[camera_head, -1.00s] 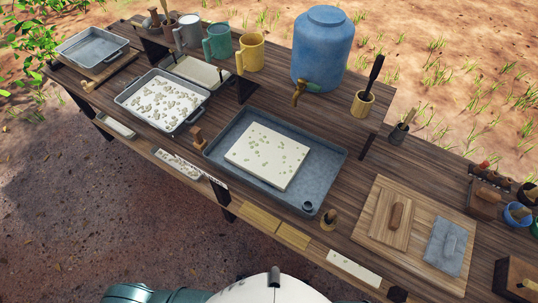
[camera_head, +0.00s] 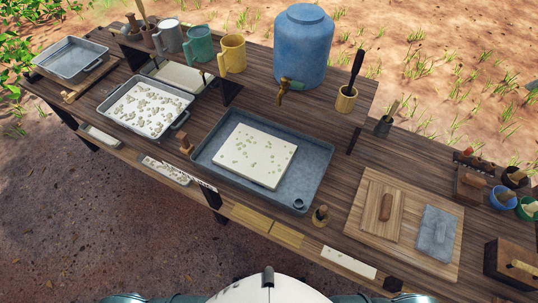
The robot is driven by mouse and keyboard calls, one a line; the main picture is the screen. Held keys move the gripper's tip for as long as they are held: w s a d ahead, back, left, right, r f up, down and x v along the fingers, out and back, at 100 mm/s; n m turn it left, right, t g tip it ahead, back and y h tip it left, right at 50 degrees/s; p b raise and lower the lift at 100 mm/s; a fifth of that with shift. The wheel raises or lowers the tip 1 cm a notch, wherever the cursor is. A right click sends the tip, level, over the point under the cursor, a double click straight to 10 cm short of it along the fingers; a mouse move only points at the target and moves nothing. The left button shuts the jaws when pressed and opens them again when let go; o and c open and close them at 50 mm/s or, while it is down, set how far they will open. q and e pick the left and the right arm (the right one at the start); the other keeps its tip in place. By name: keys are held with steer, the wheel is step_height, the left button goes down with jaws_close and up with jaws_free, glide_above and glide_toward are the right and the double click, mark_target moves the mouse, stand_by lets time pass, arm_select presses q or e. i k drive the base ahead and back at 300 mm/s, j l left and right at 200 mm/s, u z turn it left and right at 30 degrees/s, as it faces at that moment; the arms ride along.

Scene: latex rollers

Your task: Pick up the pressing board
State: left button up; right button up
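The task's pressing board appears to be the wooden board with a raised handle (camera_head: 383,222), lying flat on a larger light wooden board (camera_head: 408,256) at the right of the table. Neither of my grippers shows. Only teal parts of my own arms show at the bottom edge, well short of the table.
A grey tray (camera_head: 316,184) holding a speckled white slab (camera_head: 254,155) sits left of the boards. A blue water barrel (camera_head: 303,45) with a tap stands behind. Bowls and a dark box (camera_head: 510,262) are at far right.

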mark_target(382, 216)
steer(key=z, duration=1.6)
steer(key=u, duration=1.75)
steer(key=z, duration=1.75)
